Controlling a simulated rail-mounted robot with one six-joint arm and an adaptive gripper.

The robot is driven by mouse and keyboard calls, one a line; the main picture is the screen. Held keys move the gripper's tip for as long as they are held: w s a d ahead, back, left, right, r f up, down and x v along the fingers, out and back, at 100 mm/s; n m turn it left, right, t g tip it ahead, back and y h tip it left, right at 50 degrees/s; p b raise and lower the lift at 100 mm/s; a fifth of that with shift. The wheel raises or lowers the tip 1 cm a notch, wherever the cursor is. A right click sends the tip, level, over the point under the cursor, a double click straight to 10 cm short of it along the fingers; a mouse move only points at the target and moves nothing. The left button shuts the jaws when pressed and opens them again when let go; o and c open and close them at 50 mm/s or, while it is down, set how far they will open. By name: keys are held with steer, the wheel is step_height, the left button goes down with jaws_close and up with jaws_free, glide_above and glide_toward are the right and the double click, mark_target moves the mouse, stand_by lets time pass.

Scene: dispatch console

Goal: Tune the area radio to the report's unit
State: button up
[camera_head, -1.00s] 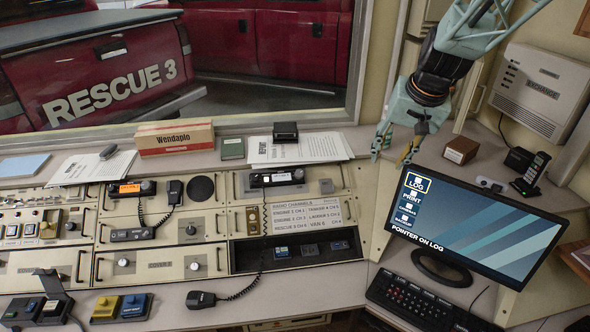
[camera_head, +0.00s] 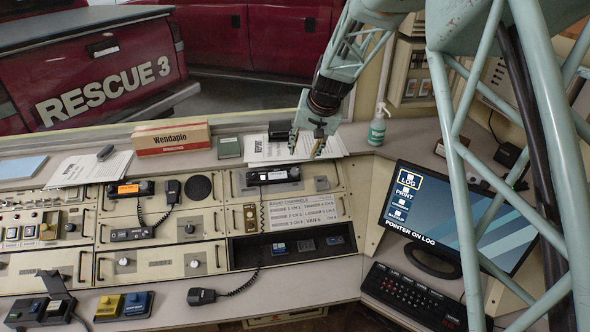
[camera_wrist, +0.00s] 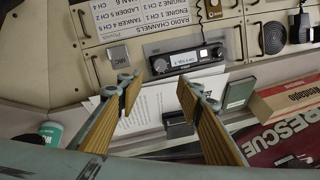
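A black radio (camera_head: 273,175) with a white display sits on the right console panel, and it also shows in the wrist view (camera_wrist: 187,61) with a round knob at each end. A second radio (camera_head: 131,189) with an orange display sits further left. I cannot tell which is the area radio. A radio channels card (camera_head: 305,212) lists units with channel numbers; the wrist view shows part of it (camera_wrist: 140,16). A printed paper (camera_head: 262,150) lies on the sill behind the white-display radio. My gripper (camera_head: 305,143) is open and empty above this paper; its fingers (camera_wrist: 160,86) point toward the radio.
A black box (camera_head: 279,130), a green book (camera_head: 229,148) and a Wendaplo box (camera_head: 172,138) stand on the sill. A spray bottle (camera_head: 378,126) stands right of my gripper. The monitor (camera_head: 470,220) reads "POINTER ON LOG". A corded handset (camera_head: 201,296) lies on the front ledge.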

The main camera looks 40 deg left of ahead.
mark_target(295, 170)
steer(key=shift+f, duration=0.1)
steer(key=shift+x, duration=6.8)
steer(key=shift+w, duration=0.1)
steer(key=shift+c, duration=0.2)
steer(key=shift+a, duration=0.1)
steer(key=c, duration=0.8)
